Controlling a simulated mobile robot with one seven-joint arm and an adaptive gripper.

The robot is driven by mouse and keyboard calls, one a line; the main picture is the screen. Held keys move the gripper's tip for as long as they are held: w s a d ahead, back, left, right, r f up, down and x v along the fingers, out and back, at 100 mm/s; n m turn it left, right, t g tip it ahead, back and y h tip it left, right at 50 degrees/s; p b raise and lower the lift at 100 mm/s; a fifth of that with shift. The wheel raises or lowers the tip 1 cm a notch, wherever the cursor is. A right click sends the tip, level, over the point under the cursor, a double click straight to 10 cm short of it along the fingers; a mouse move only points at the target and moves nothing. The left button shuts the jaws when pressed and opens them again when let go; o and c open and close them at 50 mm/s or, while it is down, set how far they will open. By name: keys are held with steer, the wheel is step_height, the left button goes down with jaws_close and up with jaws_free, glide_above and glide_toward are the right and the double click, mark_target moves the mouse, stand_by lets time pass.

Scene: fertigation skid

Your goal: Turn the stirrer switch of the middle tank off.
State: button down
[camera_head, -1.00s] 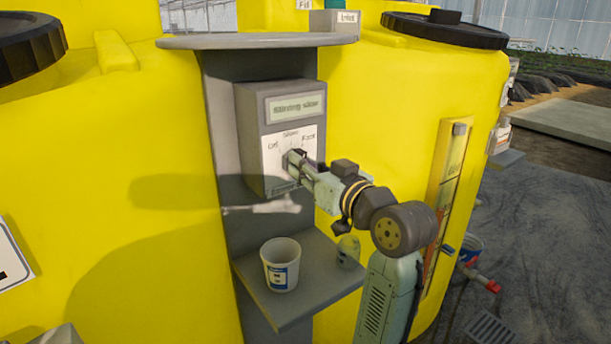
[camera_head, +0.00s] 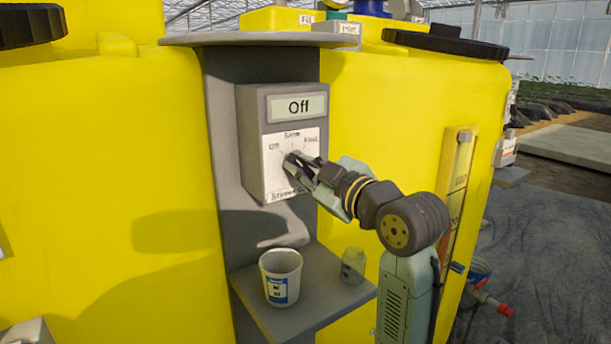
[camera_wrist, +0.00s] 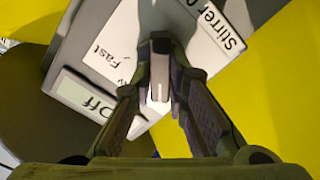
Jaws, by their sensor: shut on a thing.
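The stirrer switch box (camera_head: 253,150) is grey and mounted on a grey post between two yellow tanks. Its display (camera_head: 298,107) reads "Off". Its white dial plate (camera_head: 275,155) carries the marks Off, Slow and Fast. My gripper (camera_head: 289,160) is at the dial, shut on the switch knob, which it mostly hides in the head view. In the wrist view the knob (camera_wrist: 159,85) shows as a grey bar between the two fingers, with a white line on it. The display (camera_wrist: 85,96) also shows there, reading "Off".
A white cup (camera_head: 281,278) with a blue label and a small clear jar (camera_head: 353,265) stand on the grey shelf (camera_head: 318,300) below the box. A round grey plate (camera_head: 250,40) tops the post. A gauge strip (camera_head: 456,190) runs up the right tank.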

steer(key=shift+n, duration=0.4)
steer(key=c, duration=1.6)
jaws_free()
steer(key=shift+o, duration=0.2)
steer(key=shift+s, duration=0.1)
steer(key=v, duration=1.2)
